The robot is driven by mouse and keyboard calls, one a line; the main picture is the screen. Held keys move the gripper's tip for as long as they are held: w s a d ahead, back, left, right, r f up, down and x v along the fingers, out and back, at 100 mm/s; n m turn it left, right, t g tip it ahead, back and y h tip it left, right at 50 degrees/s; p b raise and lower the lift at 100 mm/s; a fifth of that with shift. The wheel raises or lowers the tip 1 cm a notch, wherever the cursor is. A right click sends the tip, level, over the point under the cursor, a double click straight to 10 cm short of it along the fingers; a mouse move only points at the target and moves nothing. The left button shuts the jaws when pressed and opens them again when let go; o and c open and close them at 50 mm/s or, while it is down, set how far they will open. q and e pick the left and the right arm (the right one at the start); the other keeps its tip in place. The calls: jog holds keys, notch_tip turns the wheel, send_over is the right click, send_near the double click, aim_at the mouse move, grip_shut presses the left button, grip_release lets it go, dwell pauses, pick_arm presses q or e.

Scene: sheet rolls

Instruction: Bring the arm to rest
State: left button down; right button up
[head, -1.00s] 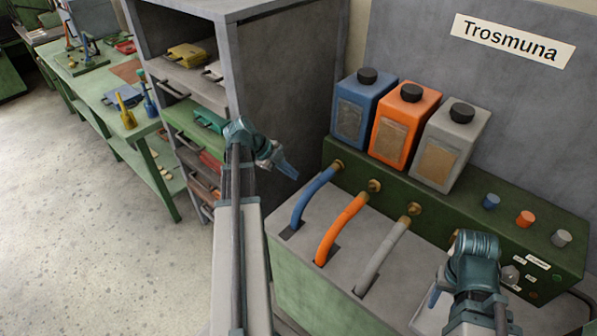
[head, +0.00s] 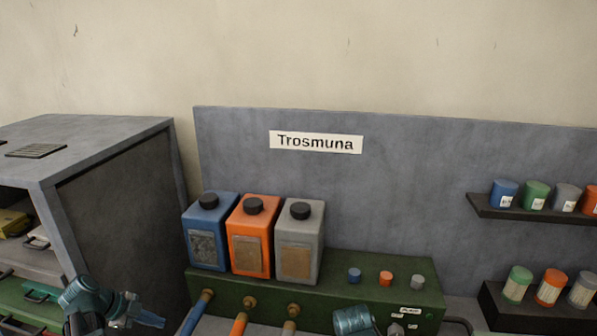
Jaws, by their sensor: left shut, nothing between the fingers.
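My left gripper (head: 148,318) is at the lower left, in front of the grey cabinet's side. Its blue fingers are together and hold nothing. They point right and are apart from the blue hose (head: 194,314). Only a rounded teal part of my right arm shows at the bottom edge, in front of the green box (head: 340,291). The right gripper's fingers are out of frame.
Blue (head: 208,250), orange (head: 249,255) and grey (head: 296,262) canisters stand on the green box. An orange hose (head: 239,325) and a grey hose (head: 289,327) leave it. The grey cabinet (head: 115,215) stands left. A shelf (head: 530,214) with tins is at right.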

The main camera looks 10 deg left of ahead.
pick_arm(q)
jog(key=d+f+n+g+y, duration=0.1)
jog(key=d+n+g, duration=0.1)
jog(key=d, duration=0.9)
jog(key=s+d+f+n+g+y, duration=0.1)
jog(key=d+n, duration=0.3)
jog(key=d, duration=0.7)
jog(key=s+d+f+n+g+y, duration=0.1)
jog(key=d+f+n+g, duration=0.1)
jog(key=d, duration=0.9)
jog(key=shift+n+g+y, duration=0.3)
jog(key=shift+n+y, duration=0.1)
jog(key=shift+n, duration=0.1)
jog(key=s+d+n+y, duration=0.2)
jog(key=s+d+n, duration=0.1)
jog(key=d, duration=0.4)
jog(key=shift+s+d+n, duration=0.25)
jog(key=shift+s+n, duration=0.15)
jog(key=shift+s, duration=0.35)
jog(key=shift+s, duration=0.1)
